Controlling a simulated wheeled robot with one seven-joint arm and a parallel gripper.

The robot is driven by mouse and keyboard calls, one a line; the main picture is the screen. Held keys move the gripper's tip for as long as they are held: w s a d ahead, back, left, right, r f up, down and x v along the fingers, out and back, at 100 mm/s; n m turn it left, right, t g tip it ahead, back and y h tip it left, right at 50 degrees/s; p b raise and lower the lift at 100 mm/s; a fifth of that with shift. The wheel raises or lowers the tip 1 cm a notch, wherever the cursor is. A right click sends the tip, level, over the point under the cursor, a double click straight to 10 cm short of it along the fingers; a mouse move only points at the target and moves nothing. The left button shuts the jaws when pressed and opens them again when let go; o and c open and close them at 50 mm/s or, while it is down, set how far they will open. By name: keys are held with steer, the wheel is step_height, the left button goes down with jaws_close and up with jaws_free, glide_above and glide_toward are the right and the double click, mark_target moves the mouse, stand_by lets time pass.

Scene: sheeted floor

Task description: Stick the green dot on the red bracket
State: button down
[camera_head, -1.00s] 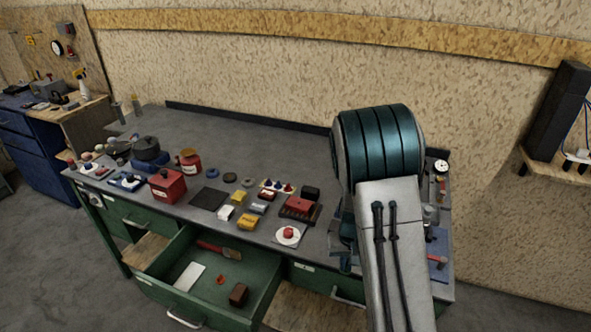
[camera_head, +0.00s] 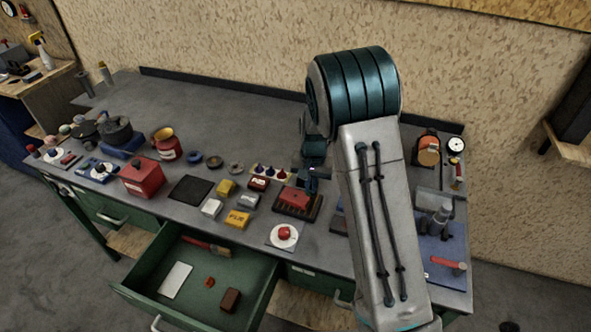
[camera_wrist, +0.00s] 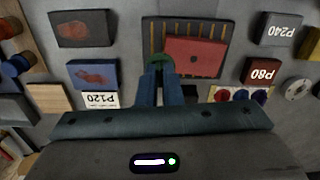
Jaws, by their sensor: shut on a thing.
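The red bracket (camera_head: 293,197) lies on a dark ribbed tray (camera_head: 313,211) in the middle of the bench. In the wrist view, the red bracket (camera_wrist: 205,57) is just ahead and to the right of my fingertips, with the ribbed tray (camera_wrist: 153,36) under it. My gripper (camera_wrist: 160,70) is shut on the green dot (camera_wrist: 160,61), which shows as a dark green round piece at the fingertips. The dot overlaps the bracket's left end in the picture; I cannot tell whether they touch. My gripper (camera_head: 312,180) also shows small beside the bracket in the head view.
Sanding blocks labelled P120 (camera_wrist: 98,99), P80 (camera_wrist: 262,71) and P240 (camera_wrist: 279,29) lie around the tray. A white disc with a red knob (camera_head: 284,235) stands in front. An open green drawer (camera_head: 205,280) juts out below. A red tin (camera_head: 142,178) stands further left.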

step_height(320, 180, up, 3)
steer(key=m, duration=0.2)
glide_above(295, 196)
steer(key=shift+f, duration=0.15)
steer(key=shift+d+f+b, duration=0.1)
steer(key=shift+b, duration=0.2)
steer(key=shift+f+b, duration=2.05)
steer(key=shift+f, duration=0.8)
steer(key=shift+f, duration=0.1)
steer(key=shift+f+b, duration=0.3)
steer(key=shift+b, duration=0.05)
steer(key=shift+f+b, duration=0.45)
steer(key=shift+r, duration=0.1)
